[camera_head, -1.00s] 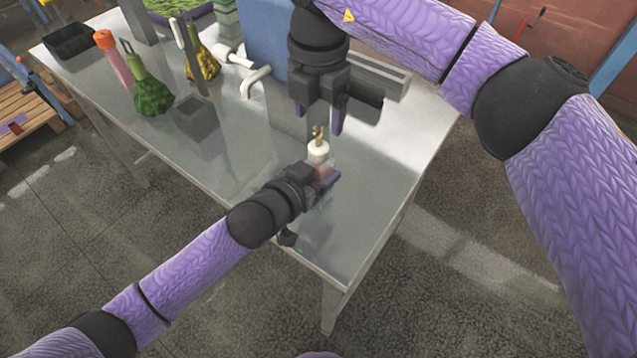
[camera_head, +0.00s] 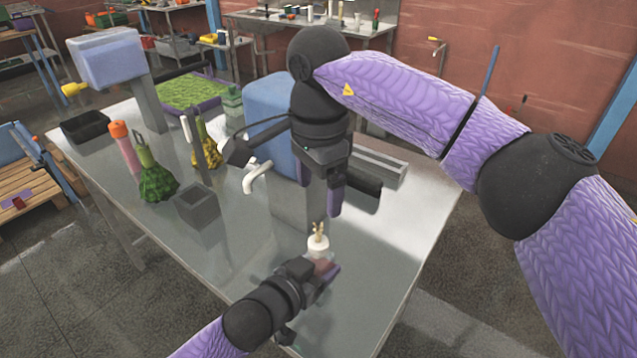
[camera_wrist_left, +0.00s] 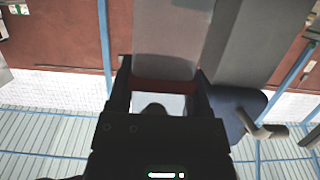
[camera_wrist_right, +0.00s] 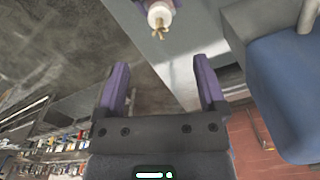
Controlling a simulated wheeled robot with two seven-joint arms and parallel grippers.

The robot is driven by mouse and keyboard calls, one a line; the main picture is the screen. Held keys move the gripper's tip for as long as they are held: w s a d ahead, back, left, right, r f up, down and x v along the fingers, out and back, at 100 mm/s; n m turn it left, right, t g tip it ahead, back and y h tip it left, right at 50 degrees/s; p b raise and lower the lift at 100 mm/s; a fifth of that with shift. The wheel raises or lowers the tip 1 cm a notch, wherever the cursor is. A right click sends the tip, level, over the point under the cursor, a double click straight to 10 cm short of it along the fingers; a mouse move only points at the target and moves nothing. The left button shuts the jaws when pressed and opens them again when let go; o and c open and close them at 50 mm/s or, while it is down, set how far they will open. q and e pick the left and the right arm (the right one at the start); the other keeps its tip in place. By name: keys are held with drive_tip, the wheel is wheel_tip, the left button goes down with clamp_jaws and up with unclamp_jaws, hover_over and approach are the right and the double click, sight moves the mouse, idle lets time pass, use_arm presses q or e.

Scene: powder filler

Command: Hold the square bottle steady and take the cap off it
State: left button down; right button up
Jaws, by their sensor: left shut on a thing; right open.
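The square bottle (camera_wrist_left: 165,40) is translucent and sits between my left gripper's fingers. Its white cap (camera_head: 318,246) carries a small brass-coloured pronged piece (camera_head: 318,230) on top. The cap also shows at the top of the right wrist view (camera_wrist_right: 160,14). My left gripper (camera_head: 324,280) is shut on the bottle near the table's front corner; the fingers hide much of its body in the head view. My right gripper (camera_head: 335,192) is open and empty, fingers pointing down, above and behind the cap and apart from it.
A blue and grey machine (camera_head: 275,115) stands behind the bottle on the metal table (camera_head: 220,245). A white bent spout (camera_head: 257,178) juts from it. A grey open box (camera_head: 197,205), a green gourd-shaped flask (camera_head: 157,182) and an orange-topped bottle (camera_head: 125,150) stand left. The front tabletop is mostly clear.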

sight(318, 240)
drive_tip(key=shift+n, duration=0.5)
wheel_tip(318, 240, down, 12)
drive_tip(key=shift+r, duration=0.1)
drive_tip(key=shift+c, duration=0.3)
clamp_jaws()
drive_tip(key=shift+r, duration=0.15)
idle(0.4)
drive_tip(key=shift+r, duration=0.95)
